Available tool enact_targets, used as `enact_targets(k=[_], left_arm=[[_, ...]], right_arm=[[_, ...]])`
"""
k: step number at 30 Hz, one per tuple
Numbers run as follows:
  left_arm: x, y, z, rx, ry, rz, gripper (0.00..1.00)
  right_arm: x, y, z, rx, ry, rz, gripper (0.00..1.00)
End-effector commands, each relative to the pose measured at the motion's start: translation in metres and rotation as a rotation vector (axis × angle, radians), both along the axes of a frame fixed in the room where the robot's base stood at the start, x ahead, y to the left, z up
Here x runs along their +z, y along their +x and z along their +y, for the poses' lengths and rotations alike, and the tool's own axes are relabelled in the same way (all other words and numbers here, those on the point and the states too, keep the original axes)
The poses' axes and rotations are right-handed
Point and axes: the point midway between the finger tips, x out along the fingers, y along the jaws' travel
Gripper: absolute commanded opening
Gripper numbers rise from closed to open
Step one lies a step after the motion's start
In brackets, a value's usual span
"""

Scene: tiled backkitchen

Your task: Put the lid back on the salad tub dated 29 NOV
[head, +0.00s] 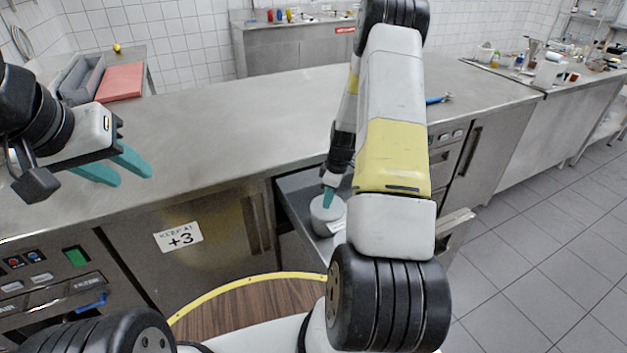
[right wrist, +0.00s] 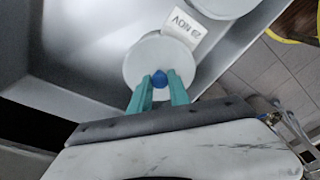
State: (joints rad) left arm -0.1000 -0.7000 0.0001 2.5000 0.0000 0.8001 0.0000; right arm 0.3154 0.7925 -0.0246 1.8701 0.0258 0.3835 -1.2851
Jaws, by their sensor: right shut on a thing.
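My right gripper (head: 327,197) reaches down into the open drawer. In the right wrist view its teal fingers (right wrist: 160,82) are shut on the blue knob (right wrist: 160,77) of a round pale lid (right wrist: 150,55). In the head view a pale round tub (head: 326,212) stands under these fingers. I cannot tell whether the lid rests on the tub or is just above it. A white date card (right wrist: 183,25) beside the lid reads NOV; its number is hard to read. My left gripper (head: 134,178) is open and empty above the counter's left part.
A second pale round tub (right wrist: 222,5) is cut off at the wrist view's top. The drawer's metal walls (head: 297,232) surround the tubs. The steel counter (head: 230,125) is mostly clear. A red board (head: 120,82) and grey bin (head: 80,78) stand at the back left.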

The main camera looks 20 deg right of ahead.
Motion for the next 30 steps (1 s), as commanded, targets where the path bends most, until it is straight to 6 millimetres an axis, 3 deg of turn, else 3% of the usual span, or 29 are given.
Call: enact_targets(k=[5, 6, 9, 16, 20, 30], left_arm=[[0.0, 0.0, 0.0, 0.0, 0.0, 0.0, 0.36], [0.0, 0.0, 0.0, 0.0, 0.0, 0.0, 0.36], [0.0, 0.0, 0.0, 0.0, 0.0, 0.0, 0.36], [0.0, 0.0, 0.0, 0.0, 0.0, 0.0, 0.36], [0.0, 0.0, 0.0, 0.0, 0.0, 0.0, 0.36], [0.0, 0.0, 0.0, 0.0, 0.0, 0.0, 0.36]], right_arm=[[0.0001, 0.0001, 0.0004, 0.001, 0.0, 0.0, 0.0], [0.0001, 0.0001, 0.0005, 0.001, 0.0, 0.0, 0.26], [0.0001, 0.0001, 0.0005, 0.001, 0.0, 0.0, 0.46], [0.0001, 0.0001, 0.0007, 0.001, 0.0, 0.0, 0.47], [0.0001, 0.0001, 0.0007, 0.001, 0.0, 0.0, 0.69], [0.0014, 0.0002, 0.0006, 0.001, 0.001, -0.001, 0.69]])
